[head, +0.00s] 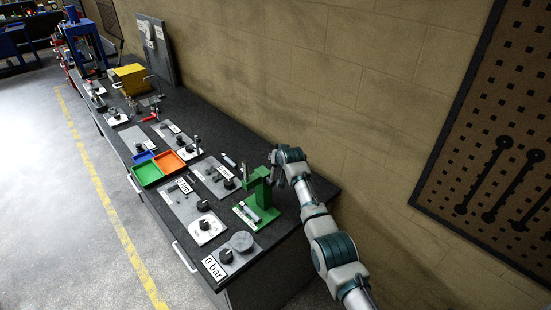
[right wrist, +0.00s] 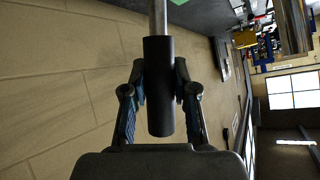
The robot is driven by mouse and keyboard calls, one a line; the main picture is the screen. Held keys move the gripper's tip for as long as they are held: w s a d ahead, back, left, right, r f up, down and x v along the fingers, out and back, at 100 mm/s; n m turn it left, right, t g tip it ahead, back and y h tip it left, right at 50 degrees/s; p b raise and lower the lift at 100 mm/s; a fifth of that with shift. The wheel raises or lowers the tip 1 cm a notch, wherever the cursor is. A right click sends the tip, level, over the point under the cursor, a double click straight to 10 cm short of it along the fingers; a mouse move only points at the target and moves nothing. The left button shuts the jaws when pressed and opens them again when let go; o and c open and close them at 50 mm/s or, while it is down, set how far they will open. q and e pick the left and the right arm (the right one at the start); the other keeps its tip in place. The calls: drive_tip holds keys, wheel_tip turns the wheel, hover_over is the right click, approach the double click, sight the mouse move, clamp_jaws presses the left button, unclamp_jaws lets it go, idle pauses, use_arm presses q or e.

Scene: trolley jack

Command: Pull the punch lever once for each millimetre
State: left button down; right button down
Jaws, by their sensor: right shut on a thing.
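The green punch (head: 264,202) stands near the front right end of the dark bench. My right gripper (head: 277,177) is beside its upper part, on the wall side. In the right wrist view, the lever's black grip (right wrist: 159,95) lies between my two fingers, which are shut on it. A bare metal rod (right wrist: 160,18) runs from the grip toward a green patch at the top edge. In the head view the lever is mostly hidden by the gripper. A small label (head: 184,186) lies on a grey plate; I cannot read it surely. My left gripper is not in view.
A plate with a "0 bar" label (head: 214,268) and knobs sits at the bench's near end. Green (head: 147,174) and orange (head: 168,161) trays lie left of the punch. The brick wall (head: 350,100) is close behind my right arm.

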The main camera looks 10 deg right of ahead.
drive_tip(key=shift+f, duration=0.4)
drive_tip(key=shift+d+f, duration=0.1)
drive_tip(key=shift+d, duration=0.05)
drive_tip(key=shift+g, duration=0.3)
drive_tip(key=c, duration=1)
unclamp_jaws()
drive_tip(key=shift+f, duration=0.1)
drive_tip(key=shift+o, duration=0.6)
drive_tip(key=shift+w, duration=0.3)
drive_tip(key=shift+r, duration=0.2)
drive_tip(key=shift+s+r, duration=0.5)
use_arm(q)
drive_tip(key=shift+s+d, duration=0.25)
use_arm(e)
drive_tip(key=v, duration=1)
drive_tip(key=shift+s+f, duration=0.15)
drive_tip(key=shift+s, duration=0.05)
